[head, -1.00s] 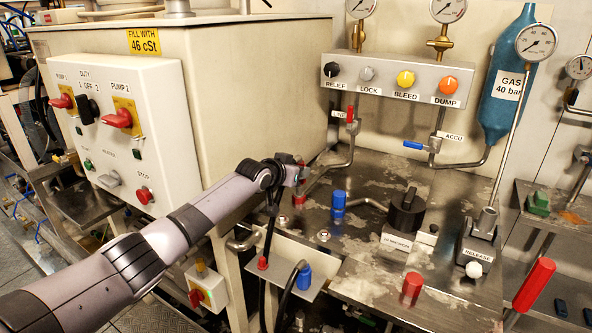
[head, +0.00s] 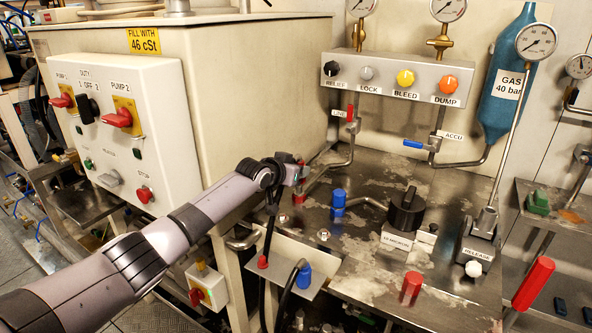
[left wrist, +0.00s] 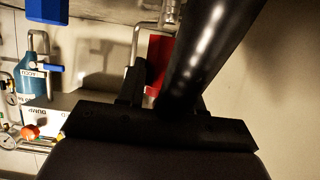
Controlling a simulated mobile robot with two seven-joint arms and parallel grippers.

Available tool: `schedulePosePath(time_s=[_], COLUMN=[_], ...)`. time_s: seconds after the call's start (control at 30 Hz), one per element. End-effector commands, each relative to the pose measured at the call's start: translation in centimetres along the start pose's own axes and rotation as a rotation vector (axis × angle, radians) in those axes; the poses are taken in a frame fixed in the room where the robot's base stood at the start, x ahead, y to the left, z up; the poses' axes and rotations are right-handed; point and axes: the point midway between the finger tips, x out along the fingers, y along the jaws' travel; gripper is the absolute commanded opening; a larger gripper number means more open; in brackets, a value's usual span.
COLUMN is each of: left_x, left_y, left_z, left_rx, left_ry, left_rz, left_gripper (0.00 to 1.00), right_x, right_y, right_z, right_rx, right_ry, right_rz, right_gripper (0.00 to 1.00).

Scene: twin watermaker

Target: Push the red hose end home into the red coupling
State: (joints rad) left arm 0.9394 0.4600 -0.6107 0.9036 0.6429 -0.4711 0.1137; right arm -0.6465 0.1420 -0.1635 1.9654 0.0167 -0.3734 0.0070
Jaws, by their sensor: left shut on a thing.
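My left gripper (head: 299,174) is at the far left of the metal bench top. It is shut on the red hose end, which shows as a red piece (left wrist: 158,62) past the fingers in the left wrist view. The black hose (left wrist: 196,45) crosses in front of it there and hangs below my wrist in the head view (head: 269,225). A red piece, seemingly the red coupling (head: 299,197), shows just below the gripper on the bench. The meeting of hose end and coupling is hidden, so I cannot tell how deep it sits. My right gripper is out of view.
A blue coupling (head: 338,203) stands to the right on the bench. The tank (head: 240,90) rises behind my arm. A pipe runs close beside the gripper.

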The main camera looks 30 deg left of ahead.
Motion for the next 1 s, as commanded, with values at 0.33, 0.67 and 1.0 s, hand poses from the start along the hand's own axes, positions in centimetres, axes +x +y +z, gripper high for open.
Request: schedulePosePath(time_s=[0.33, 0.67, 1.0], left_x=[0.0, 0.2, 0.5], left_y=[0.0, 0.0, 0.0], left_z=[-0.1, 0.4, 1.2], left_rx=[-0.001, 0.0, 0.0], left_ry=[0.002, 0.002, 0.002], left_rz=[0.0, 0.0, 0.0], left_gripper=[0.0, 0.0, 0.0], right_x=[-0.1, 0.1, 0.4], right_y=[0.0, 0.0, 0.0], right_z=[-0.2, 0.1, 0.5], right_rx=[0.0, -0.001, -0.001], right_ry=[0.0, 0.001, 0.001], right_rz=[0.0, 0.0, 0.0], right_gripper=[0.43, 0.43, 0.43])
